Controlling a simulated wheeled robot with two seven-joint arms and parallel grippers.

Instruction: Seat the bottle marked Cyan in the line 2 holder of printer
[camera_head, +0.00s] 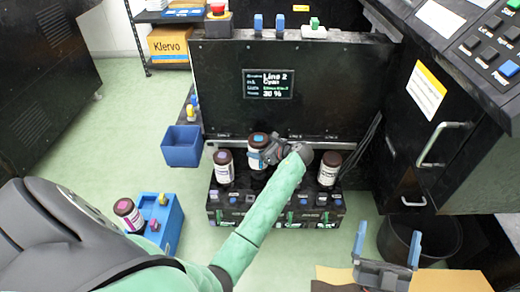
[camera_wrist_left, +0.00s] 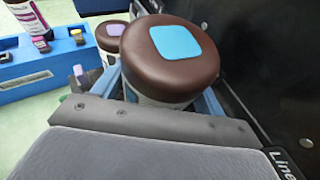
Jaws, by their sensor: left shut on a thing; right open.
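A bottle with a brown cap and a cyan square on top (camera_head: 258,139) is in my left gripper (camera_head: 268,153). The blue fingers are shut around its white body, just under the cap, and it looks upright. The cap fills the middle of the left wrist view (camera_wrist_left: 180,50). The bottle is over the black holder rack (camera_head: 275,217) at the printer's (camera_head: 225,85) foot, right of a bottle with a purple-marked cap (camera_head: 223,168). My gripper and arm hide its lower part, so I cannot tell whether it touches the holder. My right gripper (camera_head: 388,246) is open and empty at the lower right.
Another bottle (camera_head: 329,168) stands at the rack's right. A blue carrier (camera_head: 163,225) with a dark-capped bottle (camera_head: 128,214) is at the left. An empty blue bin (camera_head: 182,147) hangs beside the printer. The screen (camera_head: 267,84) reads Line 2, Cyan. A black bin (camera_head: 425,240) stands right.

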